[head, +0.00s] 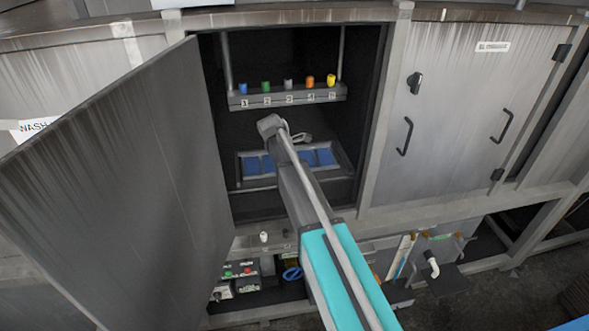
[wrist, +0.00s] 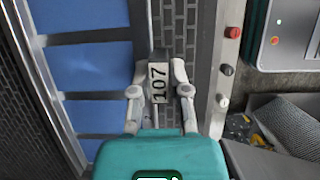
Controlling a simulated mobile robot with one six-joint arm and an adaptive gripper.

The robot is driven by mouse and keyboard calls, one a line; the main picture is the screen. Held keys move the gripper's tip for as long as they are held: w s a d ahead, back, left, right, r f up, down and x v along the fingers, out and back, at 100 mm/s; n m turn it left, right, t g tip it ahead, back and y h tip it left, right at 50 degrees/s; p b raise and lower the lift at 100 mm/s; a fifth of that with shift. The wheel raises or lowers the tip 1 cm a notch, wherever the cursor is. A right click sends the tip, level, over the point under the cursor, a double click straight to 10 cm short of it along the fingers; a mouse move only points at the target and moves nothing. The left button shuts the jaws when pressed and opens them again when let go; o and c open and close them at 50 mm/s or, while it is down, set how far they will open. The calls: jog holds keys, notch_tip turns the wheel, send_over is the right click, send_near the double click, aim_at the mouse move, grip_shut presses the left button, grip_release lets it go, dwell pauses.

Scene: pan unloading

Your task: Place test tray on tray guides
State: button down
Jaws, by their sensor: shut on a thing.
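The test tray (head: 246,181) is a grey frame with several blue panels, inside the open cabinet compartment, below the shelf. In the wrist view, its blue panels and grey bars (wrist: 80,95) fill the left side. My gripper (wrist: 160,78) is shut on a narrow grey piece with a white label reading 107 (wrist: 158,70), at the tray's side. In the head view my arm reaches into the compartment over the tray, and the fingers are hard to make out. The tray guides are not clearly visible, and I cannot tell whether the tray rests on them.
The cabinet door (head: 120,190) stands open at the left. A numbered shelf (head: 290,96) with several coloured knobs hangs above the tray. A closed door (head: 460,110) is at the right. In the wrist view, a panel with red, black and white buttons (wrist: 227,69) is close at the right.

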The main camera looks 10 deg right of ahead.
dwell(0.3)
jog(key=c, duration=0.6)
grip_release()
jog(key=shift+r, duration=0.1)
jog(key=p+v, duration=0.4)
jog(key=shift+r, duration=0.15)
jog(key=p+v, duration=0.7)
jog(key=shift+a+r, duration=0.25)
dwell(0.5)
